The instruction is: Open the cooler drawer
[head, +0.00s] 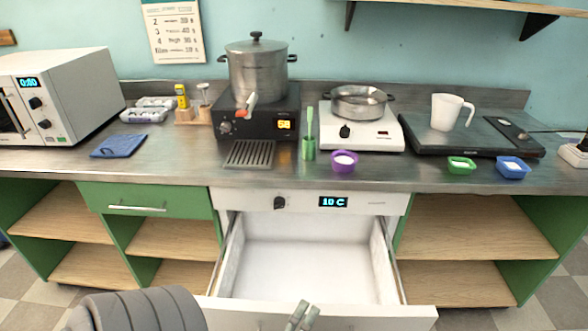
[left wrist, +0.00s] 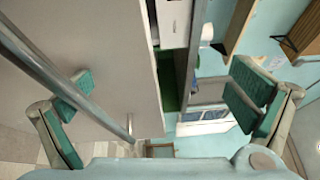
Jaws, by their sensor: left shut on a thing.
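The cooler drawer (head: 305,262) is pulled well out under the white panel with the 10 C display (head: 333,202). Its white inside is empty, and its front panel (head: 380,317) is near the bottom of the head view. My left gripper (head: 301,316) is at the front of the drawer, its fingertips just showing at the lower edge. In the left wrist view, the metal handle bar (left wrist: 62,72) runs by the left finger, along the white drawer front (left wrist: 100,55). The gripper is shut on the drawer handle, though the exact contact is hard to see. My right gripper is not in view.
A closed green drawer (head: 150,201) and open wooden shelves (head: 475,244) flank the cooler. The counter above holds a microwave (head: 75,90), a pot (head: 256,75), a pan (head: 358,102), a scale (head: 440,135) and small cups. Tiled floor shows at both sides.

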